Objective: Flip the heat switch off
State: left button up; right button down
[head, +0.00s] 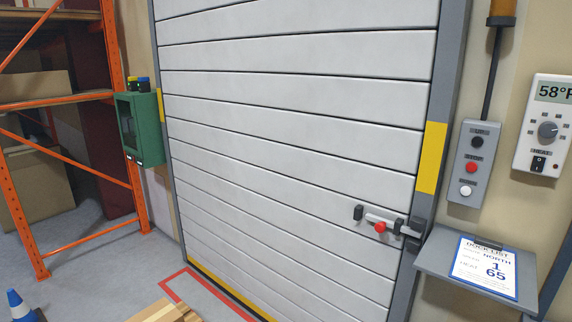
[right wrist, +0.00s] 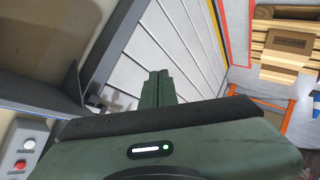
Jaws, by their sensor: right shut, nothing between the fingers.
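The heat switch (head: 538,163) is a small black rocker under the label HEAT. It sits low on the white thermostat panel (head: 530,108) on the wall at the far right of the head view. The panel has a display reading 58°F and a grey round dial. Which way the rocker is tipped is too small to tell. My right gripper (right wrist: 158,88) shows in the right wrist view with its green fingers together and nothing between them. The switch is not visible in that view. Neither gripper shows in the head view.
A grey button box (head: 468,163) hangs left of the thermostat. Below, a shelf (head: 435,258) holds a dock list sheet (head: 485,267). A white slatted door (head: 300,110) with a latch (head: 385,222) fills the middle. An orange rack (head: 125,150) stands left.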

jog(key=s+a+f+m+g, duration=0.1)
jog(key=s+a+m+g, duration=0.3)
jog(key=s, duration=0.8)
jog(key=s+a+f+m+g, duration=0.15)
jog(key=s+a+g, duration=0.45)
jog(key=s, duration=0.6)
notch_tip(320, 180, down, 28)
jog(key=s, duration=0.2)
jog(key=s+d+f+g, duration=0.1)
jog(key=s+d+f, duration=0.1)
jog(key=s+f, duration=1.2)
jog(key=shift+s+d+f, duration=0.2)
jog(key=shift+s+d, duration=0.1)
jog(key=shift+s, duration=0.95)
